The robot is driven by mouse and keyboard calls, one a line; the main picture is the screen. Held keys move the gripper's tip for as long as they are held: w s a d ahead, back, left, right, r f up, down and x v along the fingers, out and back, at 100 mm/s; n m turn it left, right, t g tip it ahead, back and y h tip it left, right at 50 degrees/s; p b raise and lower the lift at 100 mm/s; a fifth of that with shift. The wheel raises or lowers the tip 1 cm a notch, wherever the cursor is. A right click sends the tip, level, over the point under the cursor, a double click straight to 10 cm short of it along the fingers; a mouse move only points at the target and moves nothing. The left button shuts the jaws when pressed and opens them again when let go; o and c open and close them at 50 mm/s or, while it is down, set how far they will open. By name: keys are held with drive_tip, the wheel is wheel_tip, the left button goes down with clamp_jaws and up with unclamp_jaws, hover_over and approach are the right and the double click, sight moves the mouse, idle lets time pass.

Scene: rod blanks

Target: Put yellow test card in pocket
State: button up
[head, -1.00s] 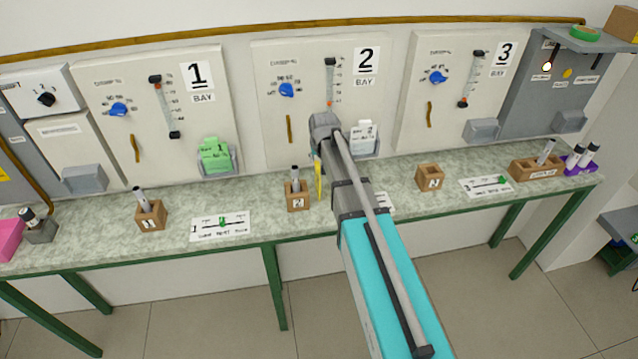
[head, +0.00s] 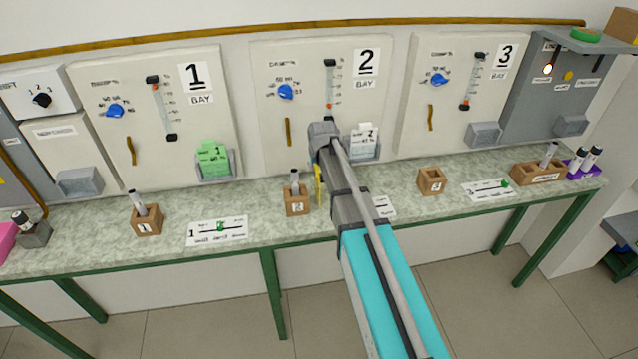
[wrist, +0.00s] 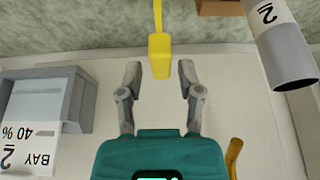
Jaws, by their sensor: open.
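A narrow yellow piece, which looks like the yellow test card (head: 318,186), stands upright over the bench just left of my gripper in the head view. In the wrist view the yellow piece (wrist: 159,55) is a thin strip with a wider near end, centred between the fingertips. My gripper (wrist: 160,70) is open, one finger on each side of it with clear gaps. In the head view my arm hides most of the gripper. The bay 2 pocket (wrist: 78,100) holds a white card (head: 362,140). I cannot tell which pocket is meant.
A wooden block with a grey rod (head: 296,200) stands close left of the yellow piece; the rod (wrist: 285,60) is near my right finger in the wrist view. Bay 1's pocket holds a green card (head: 213,157). The bay 3 pocket (head: 484,134) looks empty.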

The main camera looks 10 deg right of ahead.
sight(317, 184)
drive_tip(key=shift+b+x, duration=2.2)
drive_tip(key=shift+x, duration=0.3)
drive_tip(key=shift+s, duration=0.1)
clamp_jaws()
